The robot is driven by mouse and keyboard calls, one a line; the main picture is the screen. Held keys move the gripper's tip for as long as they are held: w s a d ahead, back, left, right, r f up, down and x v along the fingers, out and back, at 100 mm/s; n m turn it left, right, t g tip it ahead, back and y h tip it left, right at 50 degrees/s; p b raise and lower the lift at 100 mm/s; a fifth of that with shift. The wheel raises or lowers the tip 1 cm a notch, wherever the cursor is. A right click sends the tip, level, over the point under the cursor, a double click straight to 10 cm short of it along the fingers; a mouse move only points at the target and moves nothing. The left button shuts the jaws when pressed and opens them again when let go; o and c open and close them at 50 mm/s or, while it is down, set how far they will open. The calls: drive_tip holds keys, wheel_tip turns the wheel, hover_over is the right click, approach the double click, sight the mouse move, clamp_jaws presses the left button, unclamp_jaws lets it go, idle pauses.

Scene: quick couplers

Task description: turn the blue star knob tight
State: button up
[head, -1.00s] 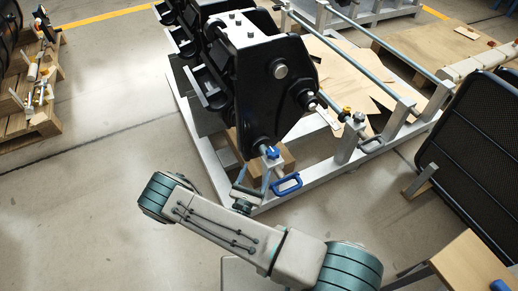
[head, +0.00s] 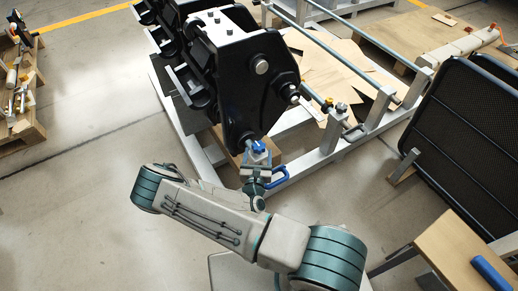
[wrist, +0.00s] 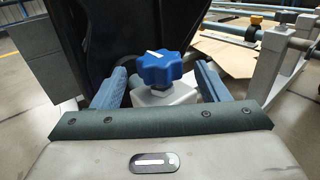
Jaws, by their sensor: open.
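The blue star knob (wrist: 160,68) has a white mark on top and sits on a light grey block (wrist: 166,95) in the wrist view. In the head view the knob (head: 259,147) is small, below the black coupler. My gripper (wrist: 163,80) is open, with one blue-grey finger on each side of the knob. A gap shows between each finger and the knob in the wrist view. In the head view my gripper (head: 257,160) is at the knob, and its fingers are hard to make out.
The large black coupler (head: 225,75) stands on a grey frame just beyond the knob. A blue handle (head: 279,178) is close to the right of my gripper. A black mesh panel (head: 465,115) and a wooden table (head: 460,250) stand at the right.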

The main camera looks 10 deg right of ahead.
sight(258, 153)
drive_tip(key=shift+x, duration=1.75)
drive_tip(key=c, duration=1)
